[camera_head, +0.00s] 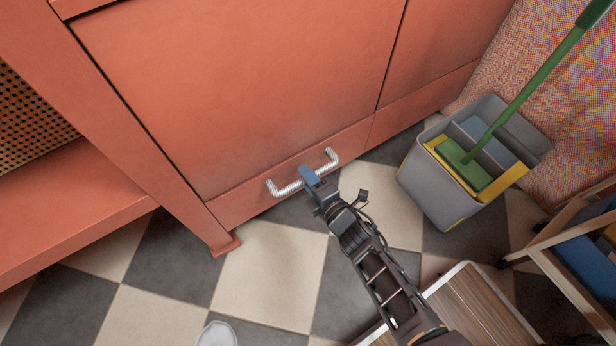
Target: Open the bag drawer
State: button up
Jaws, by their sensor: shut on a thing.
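A low orange drawer front (240,200) runs along the bottom of the orange cabinet, just above the floor. It carries a white bar handle (287,189) with two bent ends. My gripper (309,177) is shut on the middle of this handle, with its blue fingertips around the bar. The fingertips hide the middle of the handle. The drawer front looks about flush with the cabinet; I see no clear gap at its edges. The inside of the drawer and any bags are hidden.
A grey mop bucket (437,190) with a green mop (535,85) stands at the right. A wooden cart (560,245) is at the lower right, and a wood-topped board (470,310) lies near my arm. Checkered floor (270,270) before the drawer is mostly clear.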

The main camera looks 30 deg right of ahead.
grip_shut()
jog(key=shift+s+a, duration=0.1)
jog(key=shift+s, duration=0.35)
jog(key=s+p, duration=0.2)
jog(key=s, duration=2.5)
jog(key=shift+s, duration=0.4)
jog(key=o, duration=0.6)
grip_release()
jog(key=shift+o, duration=0.2)
jog(key=s+r+p, duration=0.1)
jog(key=s, duration=0.6)
jog(key=shift+s+r+p, duration=0.25)
jog(key=shift+s+p, duration=0.05)
